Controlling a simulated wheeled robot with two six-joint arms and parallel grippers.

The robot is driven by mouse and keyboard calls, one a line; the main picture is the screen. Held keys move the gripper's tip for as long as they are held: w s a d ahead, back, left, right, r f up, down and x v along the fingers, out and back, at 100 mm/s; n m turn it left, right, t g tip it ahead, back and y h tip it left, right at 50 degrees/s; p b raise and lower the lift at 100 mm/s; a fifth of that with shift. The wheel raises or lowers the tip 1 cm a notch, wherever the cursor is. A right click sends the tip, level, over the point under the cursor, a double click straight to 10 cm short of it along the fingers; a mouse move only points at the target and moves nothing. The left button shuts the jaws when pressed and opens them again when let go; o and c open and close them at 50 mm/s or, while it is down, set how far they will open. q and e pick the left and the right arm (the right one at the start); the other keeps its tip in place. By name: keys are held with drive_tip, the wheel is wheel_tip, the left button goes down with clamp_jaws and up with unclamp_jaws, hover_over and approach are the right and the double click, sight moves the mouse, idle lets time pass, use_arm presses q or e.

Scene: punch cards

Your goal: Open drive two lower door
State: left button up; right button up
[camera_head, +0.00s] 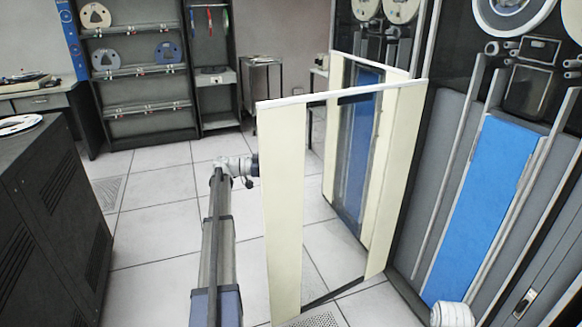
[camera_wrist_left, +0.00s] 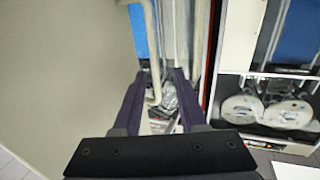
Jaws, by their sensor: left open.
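The lower door (camera_head: 284,200), a cream frame with a clear middle, stands swung far out from the tape drive at the right. Its right edge is near the cabinet, and the drive's grey interior with a blue panel (camera_head: 482,205) is exposed. My left arm reaches up behind the door's left part, which hides the gripper in the head view. In the left wrist view my left gripper (camera_wrist_left: 160,80) has its dark fingers apart, with nothing clearly held between them. A broad beige surface (camera_wrist_left: 70,80), apparently the door, is close to its left. My right gripper is not in view.
Another drive with a cream-framed blue front (camera_head: 362,140) stands beyond the door. A dark cabinet (camera_head: 60,220) is at the left, and a shelf rack with reels (camera_head: 135,60) at the back. Tiled floor (camera_head: 150,240) between is clear. Reels (camera_wrist_left: 288,115) show in the left wrist view.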

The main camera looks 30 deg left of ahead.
use_arm(q)
drive_tip(key=v, duration=0.6)
idle(0.3)
